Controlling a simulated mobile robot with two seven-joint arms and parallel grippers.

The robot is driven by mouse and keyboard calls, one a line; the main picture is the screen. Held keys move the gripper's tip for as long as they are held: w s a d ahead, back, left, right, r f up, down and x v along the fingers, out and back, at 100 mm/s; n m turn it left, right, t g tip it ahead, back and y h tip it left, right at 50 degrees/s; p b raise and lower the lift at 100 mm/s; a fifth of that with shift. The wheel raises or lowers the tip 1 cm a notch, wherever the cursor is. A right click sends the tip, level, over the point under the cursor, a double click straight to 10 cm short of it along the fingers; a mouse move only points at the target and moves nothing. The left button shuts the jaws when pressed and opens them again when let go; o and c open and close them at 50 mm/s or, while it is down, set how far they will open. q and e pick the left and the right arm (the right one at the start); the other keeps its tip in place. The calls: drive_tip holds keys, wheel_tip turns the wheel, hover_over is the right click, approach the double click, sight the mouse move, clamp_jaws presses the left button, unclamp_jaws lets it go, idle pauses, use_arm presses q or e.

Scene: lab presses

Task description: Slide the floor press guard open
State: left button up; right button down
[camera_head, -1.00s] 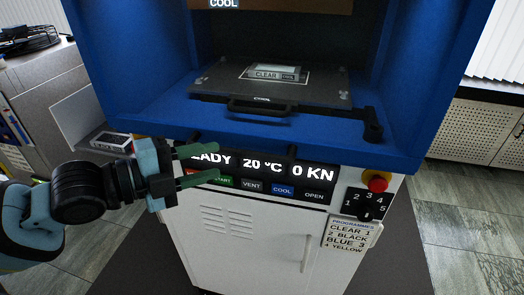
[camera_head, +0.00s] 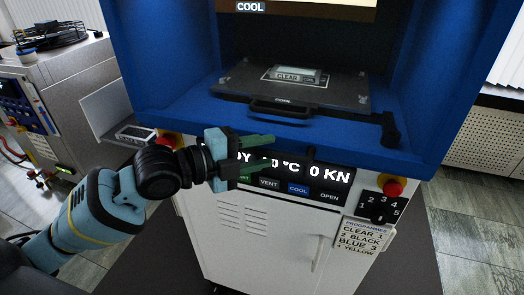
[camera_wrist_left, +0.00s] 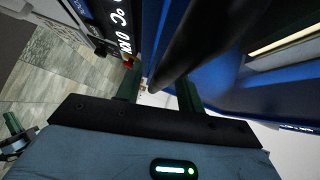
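The floor press has a blue frame (camera_head: 150,60) over a white cabinet (camera_head: 270,235). Its front opening shows a dark platen with a front handle (camera_head: 282,109). I cannot clearly make out a separate guard panel. My left gripper (camera_head: 268,148) is open, its two green fingers apart and pointing right, in front of the display strip (camera_head: 330,172) below the blue ledge. In the left wrist view, a thick dark bar (camera_wrist_left: 200,38) reaches down to the gap between the open fingers (camera_wrist_left: 160,90). I cannot tell whether they touch it.
A red stop button (camera_head: 393,188) and a programme dial (camera_head: 380,206) sit right of the display. A programme label (camera_head: 362,233) hangs below them. Another machine (camera_head: 80,85) stands at the left. Open floor (camera_head: 478,215) lies to the right.

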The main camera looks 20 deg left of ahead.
use_arm(q)
drive_tip(key=shift+w+d, duration=0.2)
drive_tip(key=shift+d, duration=0.05)
clamp_jaws()
drive_tip(key=shift+w, duration=0.1)
idle(0.3)
